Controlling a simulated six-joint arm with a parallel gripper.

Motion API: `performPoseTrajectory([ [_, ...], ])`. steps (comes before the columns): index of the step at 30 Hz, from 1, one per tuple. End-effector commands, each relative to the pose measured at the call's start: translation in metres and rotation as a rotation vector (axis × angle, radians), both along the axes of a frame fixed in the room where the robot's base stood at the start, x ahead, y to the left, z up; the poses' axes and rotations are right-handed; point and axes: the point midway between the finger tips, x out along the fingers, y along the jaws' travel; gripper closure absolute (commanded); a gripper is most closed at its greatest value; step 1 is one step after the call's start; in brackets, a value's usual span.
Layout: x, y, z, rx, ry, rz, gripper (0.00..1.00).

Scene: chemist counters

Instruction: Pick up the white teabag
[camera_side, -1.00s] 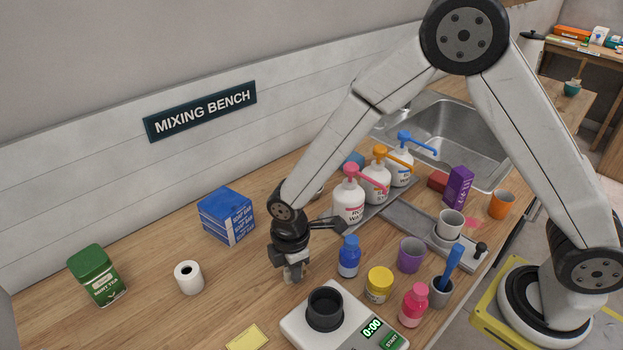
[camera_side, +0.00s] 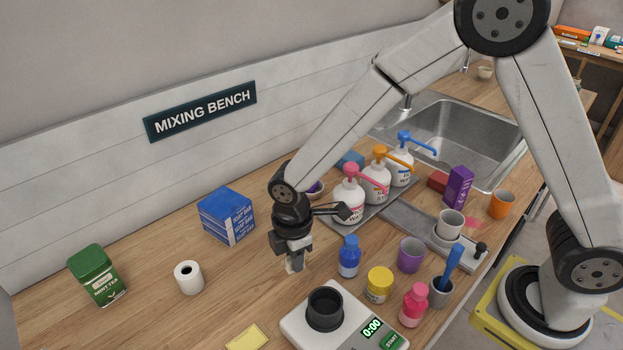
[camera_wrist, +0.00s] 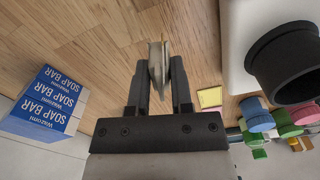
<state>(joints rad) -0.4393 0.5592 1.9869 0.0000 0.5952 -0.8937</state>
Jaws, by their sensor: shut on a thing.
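The white teabag (camera_wrist: 158,62) is between the two fingers of my gripper (camera_wrist: 160,75) in the wrist view. It looks pale, thin and seen nearly edge-on, with the fingers closed on both its sides. In the side view my gripper (camera_side: 292,262) points down over the wooden counter, left of the blue bottle (camera_side: 349,256). A small pale part of the teabag (camera_side: 295,265) shows at the fingertips there. The fingers hide much of it, and its exact height above the counter is hard to tell.
A white scale (camera_side: 300,325) with a black cup (camera_side: 325,309) stands in front of my gripper. Blue soap boxes (camera_side: 227,216), a white roll (camera_side: 189,278) and a green tin (camera_side: 97,275) stand left. Pump bottles (camera_side: 348,201) stand behind right. A yellow note (camera_side: 247,337) lies in front.

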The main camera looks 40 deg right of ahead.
Motion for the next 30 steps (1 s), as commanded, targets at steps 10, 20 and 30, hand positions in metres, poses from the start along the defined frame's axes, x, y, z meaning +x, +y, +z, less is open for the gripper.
performPoseTrajectory([
  [10, -0.031, -0.011, 0.040, 0.001, -0.002, 0.001, 1.00],
  [20, -0.070, -0.025, 0.067, 0.001, -0.002, 0.000, 1.00],
  [30, -0.108, -0.039, 0.084, 0.001, -0.001, 0.001, 1.00],
])
